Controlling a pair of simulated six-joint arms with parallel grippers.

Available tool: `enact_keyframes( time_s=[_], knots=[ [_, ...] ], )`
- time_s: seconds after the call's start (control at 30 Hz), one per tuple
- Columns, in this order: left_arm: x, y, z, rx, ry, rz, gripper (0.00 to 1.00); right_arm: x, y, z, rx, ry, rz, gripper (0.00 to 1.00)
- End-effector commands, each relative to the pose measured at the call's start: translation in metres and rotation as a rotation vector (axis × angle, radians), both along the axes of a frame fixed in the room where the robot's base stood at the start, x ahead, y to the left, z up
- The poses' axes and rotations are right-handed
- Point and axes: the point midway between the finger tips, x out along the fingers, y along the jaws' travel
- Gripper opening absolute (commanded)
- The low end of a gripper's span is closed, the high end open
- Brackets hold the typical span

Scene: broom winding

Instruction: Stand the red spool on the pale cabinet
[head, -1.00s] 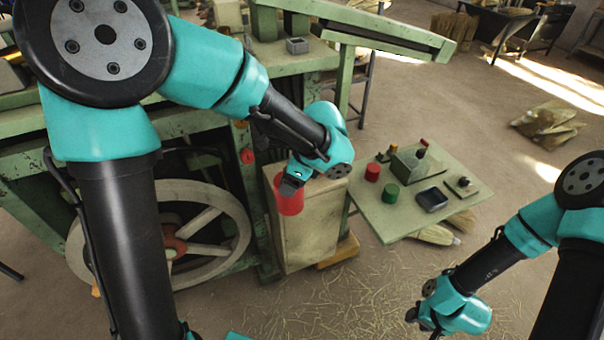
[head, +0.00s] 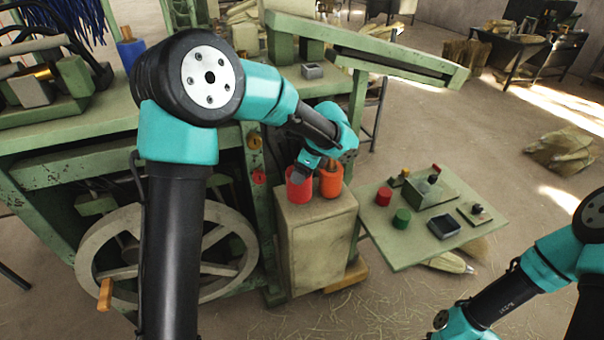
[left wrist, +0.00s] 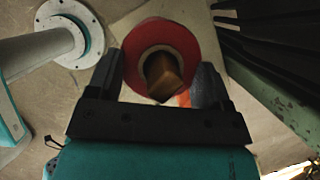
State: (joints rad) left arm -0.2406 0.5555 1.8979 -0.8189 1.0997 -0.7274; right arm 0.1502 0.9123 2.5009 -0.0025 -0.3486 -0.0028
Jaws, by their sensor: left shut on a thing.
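The red spool (head: 299,186) is upright at the back left of the pale cabinet's top (head: 316,245). I cannot tell whether its base touches the top or hangs just above it. My left gripper (head: 302,172) is shut on the spool from above and hides part of it. In the left wrist view the red spool (left wrist: 131,62) sits between the two fingers, with a brown core in its middle. My right gripper is below the picture's edge; only its wrist and forearm show.
An orange spool (head: 331,181) stands on the cabinet close to the right of the red one. A pale green side table (head: 405,255) with red and green cylinders and small parts is at the right. A green machine with a large wheel (head: 225,222) is at the left.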

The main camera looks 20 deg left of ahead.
Motion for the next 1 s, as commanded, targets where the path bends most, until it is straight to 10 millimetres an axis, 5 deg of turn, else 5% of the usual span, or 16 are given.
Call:
enact_keyframes(
  time_s=[0.6,1.0],
  knots=[
    [0.025,0.01,-0.002,0.0,-0.001,0.002,0.27,0.0,0.0,0.0,0.0,0.0,0.0,0.43],
    [0.024,0.009,-0.037,0.0,0.0,0.0,0.27,0.0,0.0,0.0,0.0,0.0,0.0,0.43]
  ],
)
